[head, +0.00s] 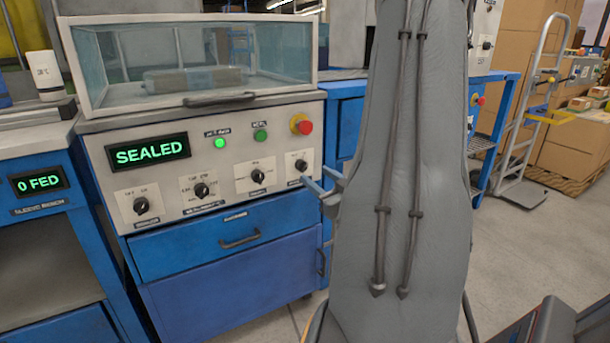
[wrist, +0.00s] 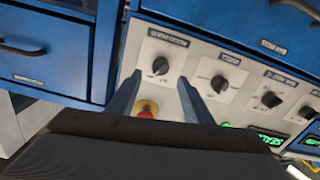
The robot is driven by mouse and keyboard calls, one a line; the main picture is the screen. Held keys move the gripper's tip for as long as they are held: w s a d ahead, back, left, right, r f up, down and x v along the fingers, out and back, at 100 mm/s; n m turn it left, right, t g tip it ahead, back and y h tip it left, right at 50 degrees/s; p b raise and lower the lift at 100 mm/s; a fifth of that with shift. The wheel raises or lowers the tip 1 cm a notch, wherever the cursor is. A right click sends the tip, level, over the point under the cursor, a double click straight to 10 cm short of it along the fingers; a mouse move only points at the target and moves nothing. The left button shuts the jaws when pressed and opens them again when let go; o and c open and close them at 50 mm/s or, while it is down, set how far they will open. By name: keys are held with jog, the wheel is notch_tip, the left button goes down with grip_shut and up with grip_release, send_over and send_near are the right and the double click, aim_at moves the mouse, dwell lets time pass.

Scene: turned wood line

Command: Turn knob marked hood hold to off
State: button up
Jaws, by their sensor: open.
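The knob marked hood hold (head: 300,165) is the rightmost black knob on the sealer's pale panel. In the wrist view, where the panel looks upside down, this knob (wrist: 160,66) is at the upper left of the panel, with its label above it. Its pointer setting is too small to read for sure. My gripper (head: 319,180) is open just right of and below the knob in the head view. In the wrist view my gripper (wrist: 159,80) has its two fingers apart, with the knob between their tips in the picture. It appears not to touch the knob.
Other knobs (head: 257,176) sit to the left on the panel. A red emergency button (head: 305,127) is above the knob. A lit display (head: 148,152) reads SEALED. A clear hood (head: 190,62) covers the top. Blue drawers (head: 238,238) lie below.

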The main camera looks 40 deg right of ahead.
aim_at(305, 168)
jog(key=b+x, duration=0.1)
jog(key=x, duration=0.5)
jog(key=shift+w+d, duration=0.1)
jog(key=shift+w, duration=0.2)
jog(key=c, duration=1.1)
jog(key=shift+o, duration=0.2)
jog(key=shift+n, duration=0.4)
jog(key=n, duration=0.5)
jog(key=shift+b, duration=0.3)
jog(key=n+b, duration=0.1)
jog(key=n, duration=0.5)
jog(key=shift+f, duration=0.1)
